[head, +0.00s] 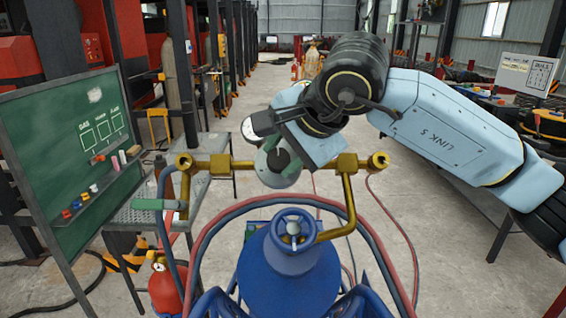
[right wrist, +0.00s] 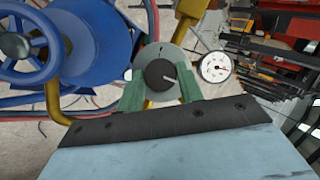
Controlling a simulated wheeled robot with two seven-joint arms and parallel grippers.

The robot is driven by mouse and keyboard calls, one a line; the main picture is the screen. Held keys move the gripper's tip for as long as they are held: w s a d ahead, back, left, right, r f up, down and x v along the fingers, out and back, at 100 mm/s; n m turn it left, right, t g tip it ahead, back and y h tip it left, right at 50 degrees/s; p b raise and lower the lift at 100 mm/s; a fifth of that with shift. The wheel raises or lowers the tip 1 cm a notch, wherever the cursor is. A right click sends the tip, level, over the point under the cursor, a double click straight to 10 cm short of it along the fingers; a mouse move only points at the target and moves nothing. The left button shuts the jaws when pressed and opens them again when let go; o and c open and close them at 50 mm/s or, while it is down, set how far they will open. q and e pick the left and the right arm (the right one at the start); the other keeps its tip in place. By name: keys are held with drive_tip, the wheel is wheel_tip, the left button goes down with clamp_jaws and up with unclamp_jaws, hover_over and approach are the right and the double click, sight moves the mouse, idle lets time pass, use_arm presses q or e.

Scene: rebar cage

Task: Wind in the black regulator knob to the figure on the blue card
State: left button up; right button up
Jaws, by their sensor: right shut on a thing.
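In the head view the knob (head: 283,159) shows under my right wrist, at the middle of the brass manifold. A white-faced dial gauge (right wrist: 215,67) is beside the regulator; its reading is too small to tell. I cannot make out a blue card.
A blue cylinder (head: 290,270) with a handwheel stands below the brass pipe (head: 220,164), with red and blue hoses around it. A green chalkboard (head: 60,150) stands at the left. A white board (head: 526,72) is at the right. Floor at the right is mostly open.

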drive_tip(key=o, duration=1)
use_arm(q)
drive_tip(key=shift+a, duration=0.55)
drive_tip(key=shift+d, duration=0.1)
use_arm(e)
drive_tip(key=shift+s+d+r, duration=0.15)
drive_tip(key=shift+r, duration=0.15)
use_arm(q)
drive_tip(key=shift+w+a+f, duration=0.1)
drive_tip(key=shift+a, duration=0.1)
use_arm(e)
drive_tip(key=shift+v, duration=6.35)
